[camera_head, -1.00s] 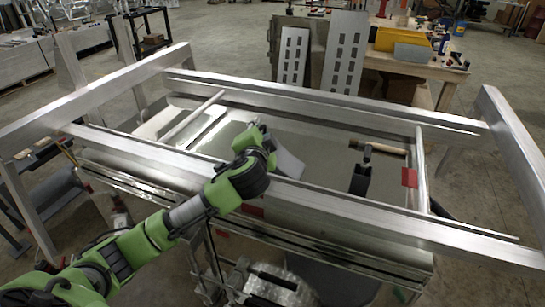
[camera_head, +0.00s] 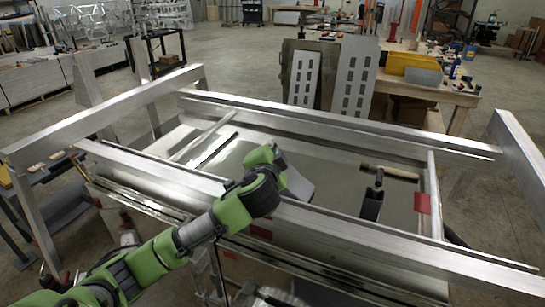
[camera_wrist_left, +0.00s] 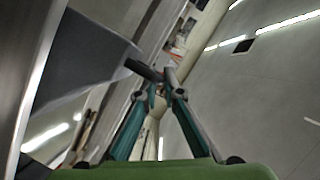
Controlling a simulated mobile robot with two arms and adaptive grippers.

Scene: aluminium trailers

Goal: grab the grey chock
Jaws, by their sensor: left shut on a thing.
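The grey chock (camera_head: 299,187) is a light grey wedge just beyond the near rail of the aluminium trailer frame, in the head view. My left gripper (camera_head: 281,163) reaches over that rail to it; the green wrist hides part of the fingers. In the left wrist view the chock (camera_wrist_left: 82,62) is a large grey shape at the left, tilted, with a short dark rod (camera_wrist_left: 144,70) sticking out. The teal fingertips of my left gripper (camera_wrist_left: 165,78) are shut on this rod. Whether the chock touches the trailer floor cannot be told. My right gripper is not in view.
A black chock-like block (camera_head: 371,204) stands on the trailer floor to the right. A wooden-handled hammer (camera_head: 392,171) lies behind it. Metal rails (camera_head: 330,221) surround the trailer bed. A workbench with a yellow bin (camera_head: 398,62) stands behind. The bed between the chock and black block is clear.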

